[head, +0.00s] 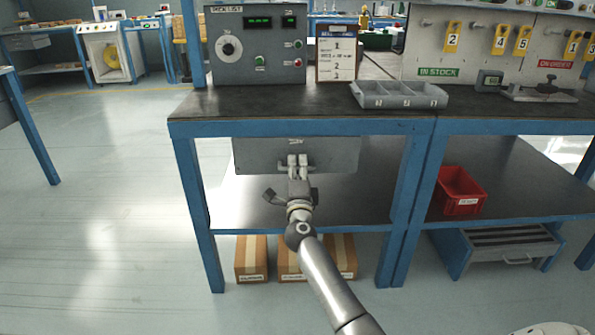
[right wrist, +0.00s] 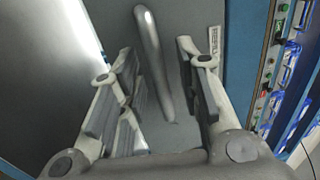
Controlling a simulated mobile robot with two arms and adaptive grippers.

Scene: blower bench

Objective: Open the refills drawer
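A grey drawer (head: 335,154) sits under the top of the blue-framed bench, with a small label too small to read. Its front looks flush under the bench top. In the right wrist view, the metal bar handle (right wrist: 152,60) lies between the two fingers of the right gripper (right wrist: 155,50). The fingers are spread, with gaps showing on both sides of the bar. My left gripper is not in view.
A grey divided tray (head: 400,102) stands at the bench top's front edge, beside a sign stand (head: 337,55) and a control box (head: 257,50). Floor at left is clear.

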